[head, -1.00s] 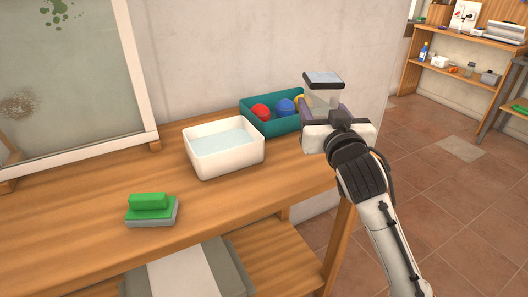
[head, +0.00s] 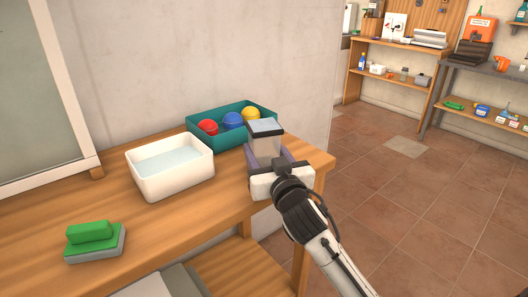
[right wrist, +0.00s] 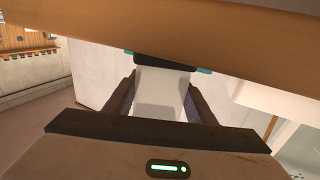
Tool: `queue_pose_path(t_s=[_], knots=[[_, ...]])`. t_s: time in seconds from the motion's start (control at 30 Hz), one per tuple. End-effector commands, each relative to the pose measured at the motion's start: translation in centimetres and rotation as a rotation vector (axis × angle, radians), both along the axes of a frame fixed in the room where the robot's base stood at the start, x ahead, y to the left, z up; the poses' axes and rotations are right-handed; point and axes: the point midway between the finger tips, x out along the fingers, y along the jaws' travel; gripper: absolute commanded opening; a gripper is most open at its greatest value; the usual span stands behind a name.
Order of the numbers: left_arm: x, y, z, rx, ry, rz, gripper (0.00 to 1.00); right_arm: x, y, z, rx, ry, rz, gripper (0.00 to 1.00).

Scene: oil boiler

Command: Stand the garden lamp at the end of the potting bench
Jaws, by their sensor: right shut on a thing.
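The garden lamp (head: 264,137) has a clear, pale body and a dark-rimmed cap with a light top. My right gripper (head: 267,158) is shut on its body and holds it upright near the right end of the wooden potting bench (head: 312,163). The gripper hides the lamp's base, so I cannot tell whether it touches the bench top. In the right wrist view the lamp (right wrist: 160,95) sits between the two fingers (right wrist: 160,100), with its dark cap in front of a wooden surface. My left gripper is not in view.
A teal box (head: 196,141) with red, blue and yellow balls stands just behind and left of the lamp. A white water basin (head: 172,182) is further left, then a green-topped block (head: 94,241). Bare bench shows at the right end. Shelves (head: 395,95) stand far off.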

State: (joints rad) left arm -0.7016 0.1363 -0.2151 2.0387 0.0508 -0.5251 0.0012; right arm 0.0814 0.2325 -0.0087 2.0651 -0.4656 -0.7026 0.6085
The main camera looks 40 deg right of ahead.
Motion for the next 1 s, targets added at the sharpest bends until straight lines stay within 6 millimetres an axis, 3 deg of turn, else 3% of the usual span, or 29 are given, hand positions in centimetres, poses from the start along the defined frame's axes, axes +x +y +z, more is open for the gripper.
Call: queue_pose_path(t_s=[0.17,0.2,0.3,0.67,0.77,1.0], knots=[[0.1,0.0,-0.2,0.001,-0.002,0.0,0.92,0.0,0.0,-0.2,0.0,-0.003,0.0,0.17],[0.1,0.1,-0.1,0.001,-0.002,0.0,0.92,0.0,0.0,-0.3,0.0,0.0,0.0,0.55],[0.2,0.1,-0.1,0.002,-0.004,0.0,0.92,0.0,0.0,-0.2,0.0,0.0,0.0,0.69],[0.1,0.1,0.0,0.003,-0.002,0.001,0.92,-0.2,0.1,0.1,0.0,0.0,0.001,0.69],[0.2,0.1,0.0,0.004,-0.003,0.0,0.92,-1.4,0.5,-0.1,0.002,0.002,0.001,0.69],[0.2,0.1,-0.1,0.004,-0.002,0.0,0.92,-6.4,2.1,-0.1,0.003,0.002,0.0,0.69]])
